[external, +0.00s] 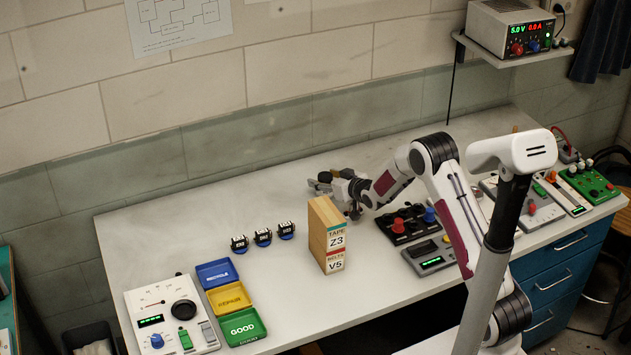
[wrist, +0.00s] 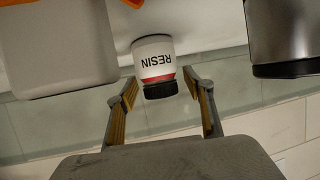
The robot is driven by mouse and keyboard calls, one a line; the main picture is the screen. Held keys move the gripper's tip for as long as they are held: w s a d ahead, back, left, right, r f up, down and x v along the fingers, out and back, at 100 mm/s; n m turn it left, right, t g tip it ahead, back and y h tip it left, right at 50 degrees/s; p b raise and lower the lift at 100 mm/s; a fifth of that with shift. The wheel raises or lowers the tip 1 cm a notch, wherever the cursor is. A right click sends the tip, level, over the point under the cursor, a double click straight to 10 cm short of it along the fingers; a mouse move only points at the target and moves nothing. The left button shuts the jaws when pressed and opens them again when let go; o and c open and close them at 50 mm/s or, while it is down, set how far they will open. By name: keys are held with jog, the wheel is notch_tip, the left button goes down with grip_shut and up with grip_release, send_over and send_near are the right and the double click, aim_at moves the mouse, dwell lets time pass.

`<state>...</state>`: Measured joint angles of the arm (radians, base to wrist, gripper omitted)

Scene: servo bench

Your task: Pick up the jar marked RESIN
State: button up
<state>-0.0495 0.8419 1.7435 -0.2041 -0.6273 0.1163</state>
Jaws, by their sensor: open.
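The jar marked RESIN (wrist: 155,58) is white with a red band and a black lid. It appears upside down in the wrist view, at the upper middle. My gripper (wrist: 159,84) is open, with its lid end just between the two fingertips; I cannot tell whether either finger touches it. In the external view my gripper (external: 336,186) is low over the bench, behind the wooden box marked TAPE Z3 and BELTS V5 (external: 318,232). I cannot make out the jar there; the box and gripper may hide it.
In the wrist view a pale grey block (wrist: 55,50) is at left and a dark metal cylinder (wrist: 286,32) at right, near the jar. Control boxes (external: 407,224) stand right of the wooden box. Three small dark-and-blue items (external: 263,237) and coloured trays (external: 229,298) are left.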

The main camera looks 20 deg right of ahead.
aim_at(325, 175)
dwell(0.3)
jog(key=c, duration=1.3)
jog(key=shift+r, duration=5.05)
